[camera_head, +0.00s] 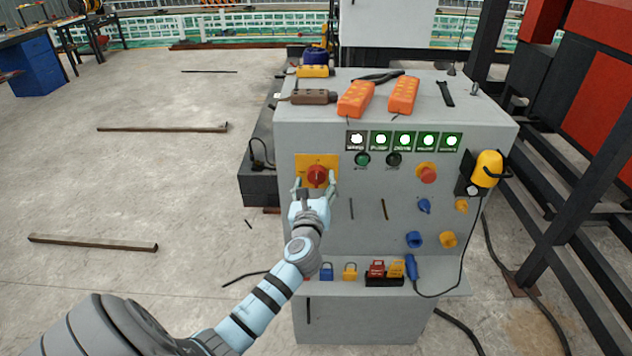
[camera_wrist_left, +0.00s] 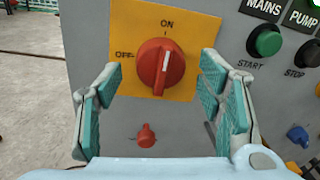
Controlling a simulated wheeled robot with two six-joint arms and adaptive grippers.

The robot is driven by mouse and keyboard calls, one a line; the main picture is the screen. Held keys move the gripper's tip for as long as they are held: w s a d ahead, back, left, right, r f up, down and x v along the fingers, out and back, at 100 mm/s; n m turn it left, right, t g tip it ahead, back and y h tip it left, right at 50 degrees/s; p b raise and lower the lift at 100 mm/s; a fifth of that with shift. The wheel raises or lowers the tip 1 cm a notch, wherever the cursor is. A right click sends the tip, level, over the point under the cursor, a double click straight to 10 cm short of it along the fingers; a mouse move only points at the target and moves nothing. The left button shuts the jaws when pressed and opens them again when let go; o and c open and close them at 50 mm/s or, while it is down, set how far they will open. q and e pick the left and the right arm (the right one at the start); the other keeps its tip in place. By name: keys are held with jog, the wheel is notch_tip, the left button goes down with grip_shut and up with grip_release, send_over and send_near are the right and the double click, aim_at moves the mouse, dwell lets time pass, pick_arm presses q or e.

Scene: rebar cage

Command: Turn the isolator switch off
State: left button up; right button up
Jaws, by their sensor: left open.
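The isolator switch is a red rotary knob (camera_head: 317,174) on a yellow plate (camera_head: 303,161) on the front of the grey cabinet. In the left wrist view the knob (camera_wrist_left: 158,66) sits below the word ON, with OFF to its left. Its white mark stands nearly upright, towards ON. My left gripper (camera_head: 314,187) is in front of the switch with its fingers apart. In the left wrist view the teal finger pads (camera_wrist_left: 160,82) stand to the left and right of the knob, with visible gaps and nothing between them held. My right gripper is not in view.
The grey cabinet (camera_head: 460,112) has lit indicators (camera_head: 404,141), a green START button (camera_wrist_left: 265,41), and a black STOP button (camera_wrist_left: 308,53). Padlocks (camera_head: 350,272) stand on its lower ledge. Orange pendants (camera_head: 403,95) lie on top. A yellow lamp (camera_head: 487,168) hangs at right.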

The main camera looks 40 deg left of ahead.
pick_arm(q)
jog(key=shift+w+a, duration=0.35)
jog(key=shift+w, duration=0.2)
jog(key=shift+c, duration=0.4)
jog(key=c, duration=1.1)
